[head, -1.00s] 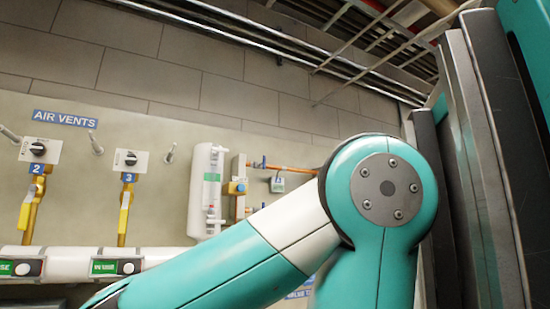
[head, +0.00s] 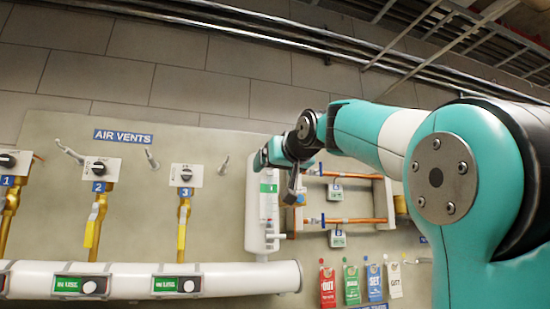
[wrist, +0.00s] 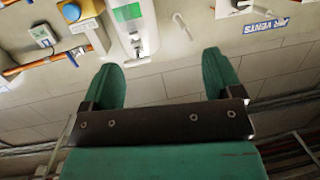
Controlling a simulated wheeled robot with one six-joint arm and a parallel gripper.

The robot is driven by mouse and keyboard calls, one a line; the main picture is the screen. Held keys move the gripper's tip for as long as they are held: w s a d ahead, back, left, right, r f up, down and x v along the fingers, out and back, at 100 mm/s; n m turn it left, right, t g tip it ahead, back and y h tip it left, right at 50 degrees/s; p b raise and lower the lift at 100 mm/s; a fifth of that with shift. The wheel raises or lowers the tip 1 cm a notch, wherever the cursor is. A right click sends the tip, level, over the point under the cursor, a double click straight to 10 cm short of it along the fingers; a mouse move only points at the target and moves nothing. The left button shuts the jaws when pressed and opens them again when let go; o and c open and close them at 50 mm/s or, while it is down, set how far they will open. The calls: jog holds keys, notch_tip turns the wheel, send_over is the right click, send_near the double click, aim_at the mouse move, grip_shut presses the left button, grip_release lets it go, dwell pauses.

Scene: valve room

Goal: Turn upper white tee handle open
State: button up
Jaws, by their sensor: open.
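A white upright cylinder (head: 256,228) with a green label stands on the wall panel in the head view. Small white fittings show at its lower right side. The wrist view shows the cylinder (wrist: 145,12) upside down, with a small fitting at its end. My gripper (head: 291,197) is in front of the cylinder's upper right side in the head view and hides part of it. In the wrist view my gripper (wrist: 160,62) has its two green fingers wide apart, with nothing between them.
Two orange pipes with tags (head: 336,191) run right of the cylinder, beside a yellow-and-blue fitting (wrist: 72,11). Numbered yellow-handled valves (head: 181,225) stand left under the AIR VENTS sign (head: 123,136). A white horizontal pipe (head: 230,277) runs below. Coloured tags (head: 351,285) hang lower right.

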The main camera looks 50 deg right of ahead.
jog(key=s+d+r+m+h, duration=0.1)
jog(key=s+d+r+h, duration=0.2)
jog(key=r, duration=0.3)
jog(key=p+x, duration=0.2)
jog(key=x, duration=0.3)
jog(key=p+x, duration=0.3)
jog(key=x, duration=0.2)
jog(key=p+x, duration=0.3)
jog(key=x, duration=0.3)
jog(key=shift+r, duration=0.4)
jog(key=shift+w+d+f+p, duration=0.15)
jog(key=shift+w+d+p, duration=0.05)
jog(key=shift+w+p, duration=0.2)
jog(key=c, duration=0.9)
